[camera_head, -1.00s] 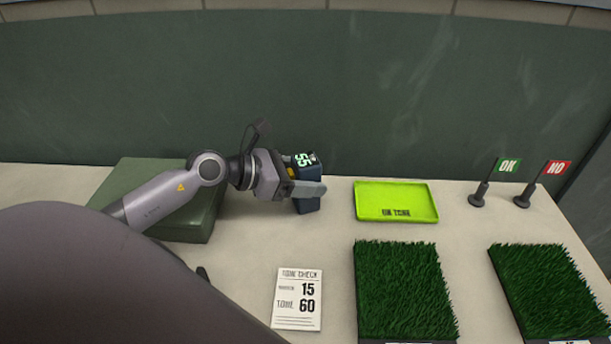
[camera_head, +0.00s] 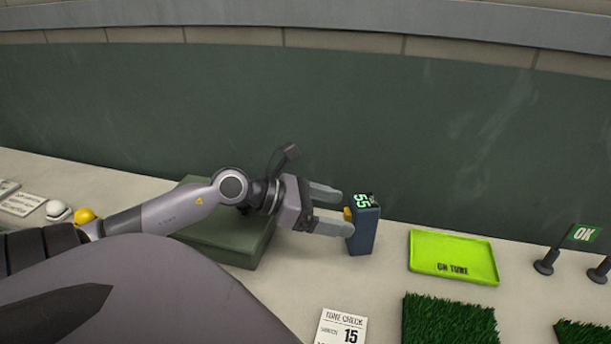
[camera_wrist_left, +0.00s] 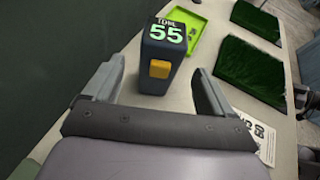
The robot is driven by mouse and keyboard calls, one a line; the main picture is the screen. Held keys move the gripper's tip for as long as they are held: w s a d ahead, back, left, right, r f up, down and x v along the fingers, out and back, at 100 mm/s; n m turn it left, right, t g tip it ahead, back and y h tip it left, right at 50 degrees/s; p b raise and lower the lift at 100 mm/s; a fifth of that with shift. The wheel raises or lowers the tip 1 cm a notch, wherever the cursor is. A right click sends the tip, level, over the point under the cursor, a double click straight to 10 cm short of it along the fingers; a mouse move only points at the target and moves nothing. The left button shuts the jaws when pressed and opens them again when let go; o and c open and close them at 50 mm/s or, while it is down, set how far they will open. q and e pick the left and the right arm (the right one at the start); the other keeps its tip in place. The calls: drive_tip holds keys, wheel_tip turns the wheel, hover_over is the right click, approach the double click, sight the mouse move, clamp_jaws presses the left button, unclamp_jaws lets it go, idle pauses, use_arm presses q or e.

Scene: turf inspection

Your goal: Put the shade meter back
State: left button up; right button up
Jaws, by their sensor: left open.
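The shade meter (camera_head: 364,229) is a dark blue block with a lit green "55" on top and a yellow button on its side. It stands upright on the bench, left of the green tray. It also shows in the left wrist view (camera_wrist_left: 162,62), just ahead of the fingers. My left gripper (camera_head: 338,211) is open, its two fingers apart and pointing at the meter's button side. In the left wrist view the open jaws (camera_wrist_left: 160,90) have nothing between them near the palm. My right gripper is not in view.
A lime tray marked "ON TUNE" (camera_head: 454,235) lies right of the meter. A dark green box (camera_head: 225,250) sits under my left forearm. A green wall stands behind.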

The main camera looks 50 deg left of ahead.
use_arm(q)
drive_tip(key=shift+v, duration=2.85)
